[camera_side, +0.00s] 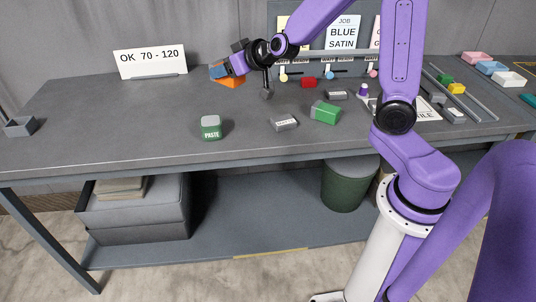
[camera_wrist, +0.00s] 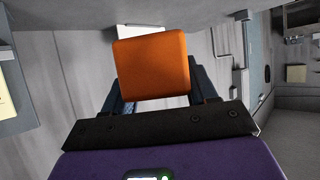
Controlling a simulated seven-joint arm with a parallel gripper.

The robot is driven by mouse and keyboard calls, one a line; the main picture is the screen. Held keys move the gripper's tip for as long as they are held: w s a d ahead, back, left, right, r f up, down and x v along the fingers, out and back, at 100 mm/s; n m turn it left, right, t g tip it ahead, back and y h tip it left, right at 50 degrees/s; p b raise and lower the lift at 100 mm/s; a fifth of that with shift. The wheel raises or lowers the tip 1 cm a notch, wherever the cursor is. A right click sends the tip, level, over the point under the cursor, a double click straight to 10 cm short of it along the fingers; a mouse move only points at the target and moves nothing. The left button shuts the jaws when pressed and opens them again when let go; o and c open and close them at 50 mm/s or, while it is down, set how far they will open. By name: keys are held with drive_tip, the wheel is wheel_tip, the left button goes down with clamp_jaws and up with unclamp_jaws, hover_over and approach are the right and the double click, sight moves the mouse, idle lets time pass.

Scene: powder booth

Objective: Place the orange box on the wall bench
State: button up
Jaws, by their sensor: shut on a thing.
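The orange box (camera_wrist: 152,66) is held between the fingers of my gripper (camera_wrist: 155,100) in the wrist view, filling the space in front of the dark palm. In the side view the orange box (camera_side: 233,81) shows partly, beside the blue-grey fingers of my gripper (camera_side: 222,72). My gripper is shut on it and appears above the far part of the grey bench (camera_side: 110,122), left of centre. The bench stands along the grey wall. The fingers hide part of the box, and I cannot tell its exact height over the bench.
A white "OK 70 - 120" sign (camera_side: 150,62) stands at the back left. A green paste box (camera_side: 211,128), a grey block (camera_side: 284,123) and a green block (camera_side: 325,112) sit nearer the front. A small grey tray (camera_side: 20,127) is far left. The left bench top is mostly clear.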

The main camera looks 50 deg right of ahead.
drive_tip(key=s+d+f+m+g+h, duration=0.1)
drive_tip(key=d+f+m+h, duration=0.3)
drive_tip(key=d, duration=0.7)
drive_tip(key=shift+s+d+f+m+h, duration=0.3)
drive_tip(key=shift+f+h, duration=0.1)
drive_tip(key=shift+f, duration=0.1)
drive_tip(key=shift+w, duration=0.1)
drive_tip(key=x, duration=0.5)
drive_tip(key=a+f+x, duration=0.1)
drive_tip(key=x, duration=0.4)
drive_tip(key=a+x, duration=0.1)
drive_tip(key=x, duration=0.4)
drive_tip(key=shift+w+a+f, duration=0.2)
drive_tip(key=shift+w+f, duration=0.05)
drive_tip(key=shift+w, duration=0.05)
drive_tip(key=shift+w+f, duration=0.2)
drive_tip(key=shift+f, duration=0.1)
drive_tip(key=shift+w+d+f, duration=0.1)
drive_tip(key=shift+w+f, duration=0.05)
drive_tip(key=shift+f, duration=0.4)
drive_tip(key=shift+w+f, duration=0.15)
drive_tip(key=shift+f, duration=0.9)
